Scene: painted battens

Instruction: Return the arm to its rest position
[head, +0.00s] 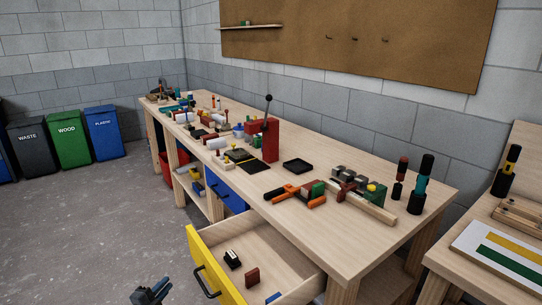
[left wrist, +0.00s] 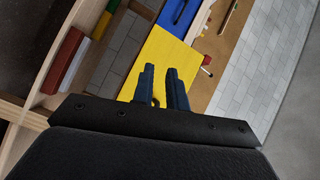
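My left gripper (head: 152,290) is at the bottom edge of the head view, in front of the open yellow drawer (head: 213,263) and apart from it. In the left wrist view its two dark blue fingers (left wrist: 161,70) stand a little apart, with nothing held between them. A yellow panel (left wrist: 165,50) shows behind the fingers there. My right gripper is in neither view. Most of my left arm is outside the head view.
The long workbench (head: 345,230) carries clamps and tools. A side table (head: 440,262) stands at the right. Open floor (head: 100,220) lies to the left.

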